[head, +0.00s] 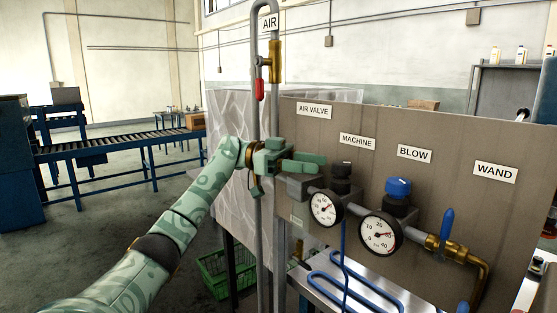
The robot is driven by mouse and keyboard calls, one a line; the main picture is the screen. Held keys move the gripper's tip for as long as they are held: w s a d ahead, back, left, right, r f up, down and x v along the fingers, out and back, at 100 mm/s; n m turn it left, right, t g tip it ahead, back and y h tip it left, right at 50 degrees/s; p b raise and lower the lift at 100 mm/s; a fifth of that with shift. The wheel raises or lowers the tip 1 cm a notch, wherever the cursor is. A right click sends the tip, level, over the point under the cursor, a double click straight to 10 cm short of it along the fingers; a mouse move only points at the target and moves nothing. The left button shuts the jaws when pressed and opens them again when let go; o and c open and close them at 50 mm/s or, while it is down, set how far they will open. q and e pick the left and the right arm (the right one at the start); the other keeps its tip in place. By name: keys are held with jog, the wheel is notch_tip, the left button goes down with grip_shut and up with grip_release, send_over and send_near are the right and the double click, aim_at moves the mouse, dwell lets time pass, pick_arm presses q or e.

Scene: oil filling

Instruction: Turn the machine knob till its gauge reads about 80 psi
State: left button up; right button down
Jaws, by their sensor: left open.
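The machine knob (342,172) is black and stands on top of the left gauge's regulator, below the MACHINE label (357,141). Its gauge (325,208) is a round white dial with a black rim. The needle appears to point up and to the right, but the numbers are too small to read surely. My left gripper (308,164) is pale green and open. Its fingers point right towards the black knob, with a small gap between them and the knob in the picture. Nothing shows between the fingers. My right gripper is not in view.
A blue knob (398,188) and a second gauge (380,234) sit close on the right. A brass valve with a blue lever (447,230) is farther right. A grey AIR pipe (257,210) with a red-handled valve (259,90) rises beside my left gripper. The brown panel (440,190) stands behind.

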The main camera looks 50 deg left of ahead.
pick_arm(q)
jog(key=p+v, duration=0.5)
jog(key=v, duration=0.4)
jog(key=shift+a, duration=0.2)
